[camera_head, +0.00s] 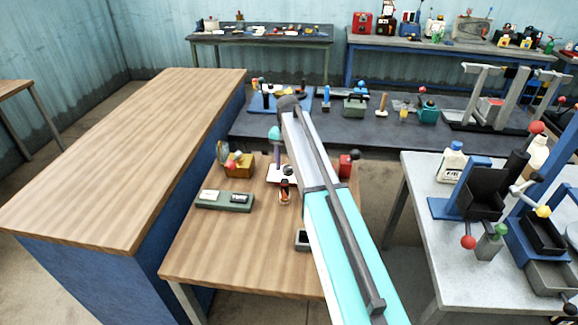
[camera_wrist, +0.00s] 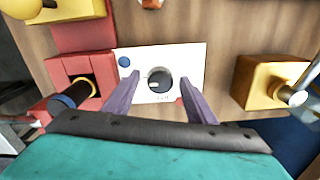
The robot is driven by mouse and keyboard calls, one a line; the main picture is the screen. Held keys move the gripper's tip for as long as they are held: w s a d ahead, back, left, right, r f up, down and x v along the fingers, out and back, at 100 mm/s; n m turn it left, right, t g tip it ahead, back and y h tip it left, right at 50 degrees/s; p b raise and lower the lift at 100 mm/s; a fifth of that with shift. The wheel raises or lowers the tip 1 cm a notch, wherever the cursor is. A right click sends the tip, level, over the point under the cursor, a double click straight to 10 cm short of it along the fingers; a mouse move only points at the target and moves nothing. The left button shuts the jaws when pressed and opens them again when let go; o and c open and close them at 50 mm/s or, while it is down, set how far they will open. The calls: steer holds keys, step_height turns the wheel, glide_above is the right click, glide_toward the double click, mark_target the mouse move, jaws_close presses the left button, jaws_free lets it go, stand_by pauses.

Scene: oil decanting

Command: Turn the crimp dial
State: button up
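The crimp dial (camera_wrist: 160,84) is a dark round knob with a light mark, set on a white plate (camera_wrist: 190,55). In the wrist view it lies between my two purple fingers. My gripper (camera_wrist: 160,79) is open, one finger on each side of the dial, with gaps visible on both sides. Whether the fingers are level with the dial or above it is hard to tell. In the head view the white plate (camera_head: 280,176) is on the small wooden table, partly hidden by my arm, which also hides most of my gripper.
A yellow block with a metal part (camera_wrist: 268,84) is right of the plate in the wrist view; a red block with a dark cylinder (camera_wrist: 82,66) is close on the left. In the head view a green tray (camera_head: 224,201) stands nearby. The wooden table's front (camera_head: 235,255) is clear.

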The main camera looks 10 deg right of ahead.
mark_target(288, 167)
steer(key=shift+r, duration=0.15)
step_height(288, 167, up, 14)
steer(key=b, duration=0.3)
steer(key=shift+f, duration=0.25)
stand_by(0.4)
stand_by(0.4)
